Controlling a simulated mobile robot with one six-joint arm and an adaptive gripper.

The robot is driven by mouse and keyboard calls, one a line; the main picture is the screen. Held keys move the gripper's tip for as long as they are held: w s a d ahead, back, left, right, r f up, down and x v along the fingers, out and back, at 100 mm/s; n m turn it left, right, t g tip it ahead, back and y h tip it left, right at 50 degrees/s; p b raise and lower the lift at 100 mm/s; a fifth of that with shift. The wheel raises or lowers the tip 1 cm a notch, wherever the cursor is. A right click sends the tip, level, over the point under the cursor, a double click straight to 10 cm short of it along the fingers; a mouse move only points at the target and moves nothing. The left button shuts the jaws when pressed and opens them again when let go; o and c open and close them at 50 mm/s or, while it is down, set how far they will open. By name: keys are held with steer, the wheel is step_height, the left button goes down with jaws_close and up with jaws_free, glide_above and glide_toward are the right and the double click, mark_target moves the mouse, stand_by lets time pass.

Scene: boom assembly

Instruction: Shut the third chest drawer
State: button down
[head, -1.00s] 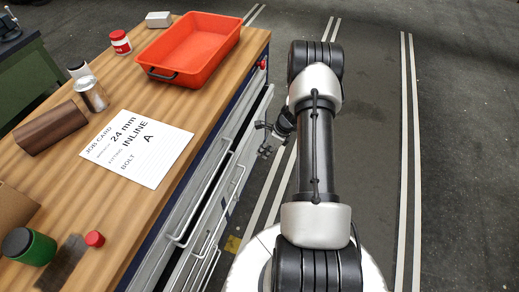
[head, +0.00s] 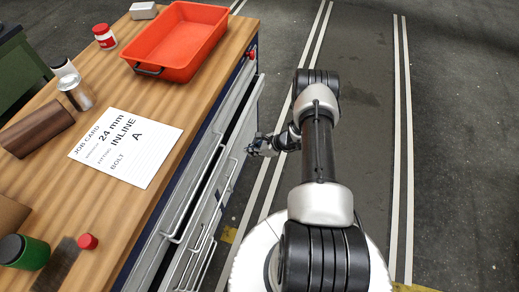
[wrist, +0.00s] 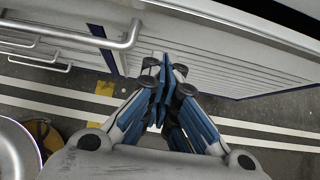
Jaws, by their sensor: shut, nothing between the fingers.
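The drawer chest is built under the workbench, and its grey drawer fronts (head: 243,127) show along the bench's right side. At least one upper drawer stands out, with a dark gap behind its front. Bar handles (head: 225,180) run along the fronts; I cannot tell for sure which is the third drawer. My gripper (head: 254,146) is shut and empty beside the drawer fronts. In the wrist view my gripper (wrist: 167,68) has its blue fingers together before a pale ribbed panel (wrist: 225,62), right of a bar handle (wrist: 95,38). Contact cannot be told.
The wooden bench top (head: 165,100) holds a red tray (head: 178,40), a job card (head: 127,147), a metal can (head: 76,93), a brown cylinder (head: 36,132) and a green jar (head: 24,252). The floor (head: 455,150) to the right is clear.

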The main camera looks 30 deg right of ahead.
mark_target(231, 143)
steer(key=shift+w+a+f+b, duration=0.15)
steer(key=shift+w+a+f, duration=0.1)
steer(key=shift+w+a, duration=0.65)
steer(key=shift+w+a+f+b, duration=0.2)
steer(key=shift+w+a, duration=0.4)
steer(key=shift+w, duration=0.45)
steer(key=w+a+b, duration=0.1)
steer(key=w, duration=0.1)
steer(key=w+a+b, duration=0.2)
steer(key=shift+w+a+f, duration=0.15)
steer(key=shift+a+f, duration=0.05)
steer(key=shift+w+r, duration=0.1)
steer(key=shift+r, duration=0.15)
